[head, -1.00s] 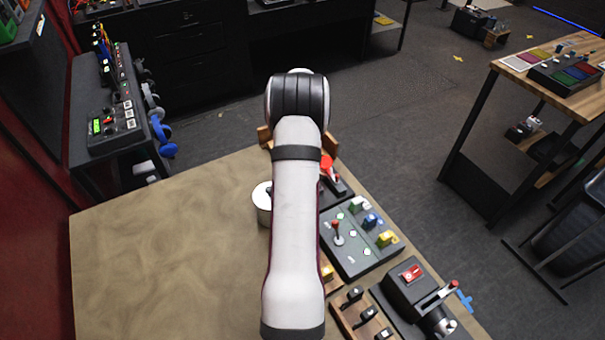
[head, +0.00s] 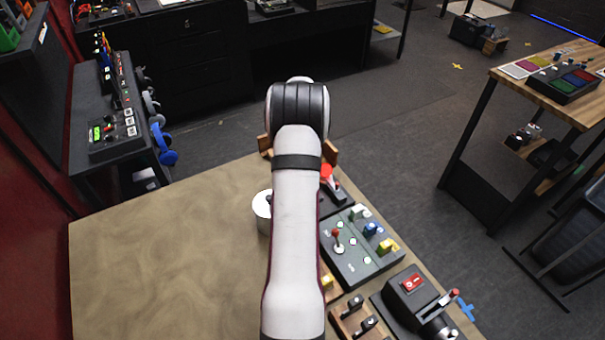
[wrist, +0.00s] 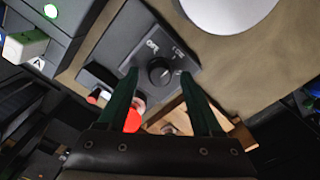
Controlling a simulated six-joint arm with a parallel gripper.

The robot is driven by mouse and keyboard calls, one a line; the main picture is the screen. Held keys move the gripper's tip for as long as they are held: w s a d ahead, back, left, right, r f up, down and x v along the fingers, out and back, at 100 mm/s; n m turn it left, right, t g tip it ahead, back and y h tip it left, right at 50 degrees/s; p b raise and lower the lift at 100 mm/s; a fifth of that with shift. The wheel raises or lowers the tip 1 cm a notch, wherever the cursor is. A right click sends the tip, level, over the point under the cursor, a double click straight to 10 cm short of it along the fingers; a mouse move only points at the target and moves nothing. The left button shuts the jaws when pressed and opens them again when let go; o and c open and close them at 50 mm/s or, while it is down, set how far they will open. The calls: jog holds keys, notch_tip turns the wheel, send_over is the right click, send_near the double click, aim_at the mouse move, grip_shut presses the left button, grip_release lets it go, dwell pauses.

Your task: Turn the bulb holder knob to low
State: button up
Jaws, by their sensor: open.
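In the wrist view, a round black knob (wrist: 160,70) sits on a dark panel (wrist: 128,50) with white lettering beside it, too small to read surely. My gripper (wrist: 160,75) is open, and its two green fingers appear on either side of the knob. I cannot tell whether they touch it. The knob's pointer setting is unclear. A red round part (wrist: 133,120) shows beyond the left finger, and red also shows in the head view (head: 327,172). In the head view my arm hides the knob and the fingers.
A white cylinder (head: 262,210) stands left of my arm, close to the panel. A green-lit switch box (head: 350,262) and a box with a red switch (head: 412,283) lie to the right. The table's left part (head: 160,260) is clear.

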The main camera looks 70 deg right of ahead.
notch_tip(320, 180, up, 16)
jog(key=shift+f, duration=0.2)
jog(key=w+a+r+n, duration=0.2)
jog(key=w+a, duration=0.3)
jog(key=a, duration=0.4)
jog(key=w+a+r+n, duration=0.2)
jog(key=w+a, duration=0.2)
jog(key=a, duration=0.4)
jog(key=w+a+r+n, duration=0.2)
jog(key=w+a, duration=0.3)
jog(key=a, duration=0.4)
jog(key=s+a+f+n, duration=0.1)
jog(key=s+a+n, duration=0.1)
jog(key=s+a, duration=0.2)
jog(key=s+a+f+n+y, duration=0.1)
jog(key=s+a+f+n, duration=0.1)
jog(key=a, duration=0.9)
jog(key=s+a+f+n, duration=0.1)
jog(key=s+a+n, duration=0.2)
jog(key=s+a, duration=0.4)
jog(key=shift+a+f+n+y, duration=0.3)
jog(key=shift+a+y, duration=0.1)
jog(key=shift+a, duration=0.35)
